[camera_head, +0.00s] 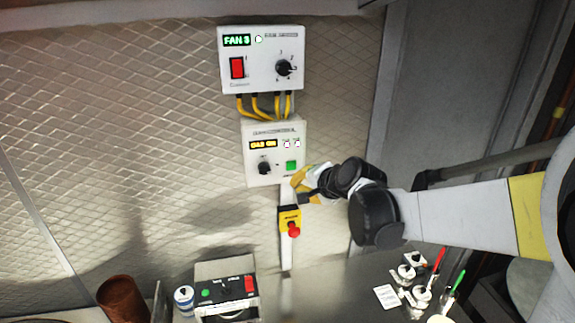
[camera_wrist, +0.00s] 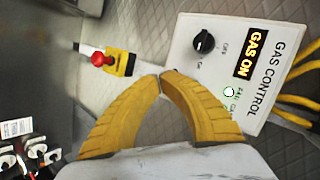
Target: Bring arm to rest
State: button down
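My gripper (camera_head: 298,180) is at the lower right edge of the white gas control box (camera_head: 262,130), on the right side of the head view. In the wrist view its two yellow fingers (camera_wrist: 163,74) curve together and their tips meet, with nothing between them. The box also fills the upper right of the wrist view (camera_wrist: 225,30); its display reads GAS ON. The green button (camera_head: 291,166) shows just above the fingers in the head view. I cannot tell whether the fingers touch the box.
A fan box (camera_head: 262,50) reading FAN 3 hangs above, joined by yellow cables (camera_head: 265,106). A red emergency button (camera_head: 293,230) is below. The counter holds a black-topped device (camera_head: 225,285), a can (camera_head: 184,298), a brown cup (camera_head: 120,296) and several small valves (camera_head: 406,271).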

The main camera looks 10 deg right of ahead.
dwell(0.3)
jog(key=s+f+n+g+h+b, duration=0.1)
jog(key=s+f+n+b, duration=0.4)
jog(key=s+f+b, duration=0.9)
jog(key=s+f+n+g+h+b, duration=0.2)
jog(key=s+f+n+b, duration=0.4)
jog(key=s+f+b, duration=0.7)
notch_tip(320, 180, down, 9)
jog(key=b, duration=0.7)
jog(key=shift+s+f+g, duration=0.15)
jog(key=shift+s+g, duration=0.25)
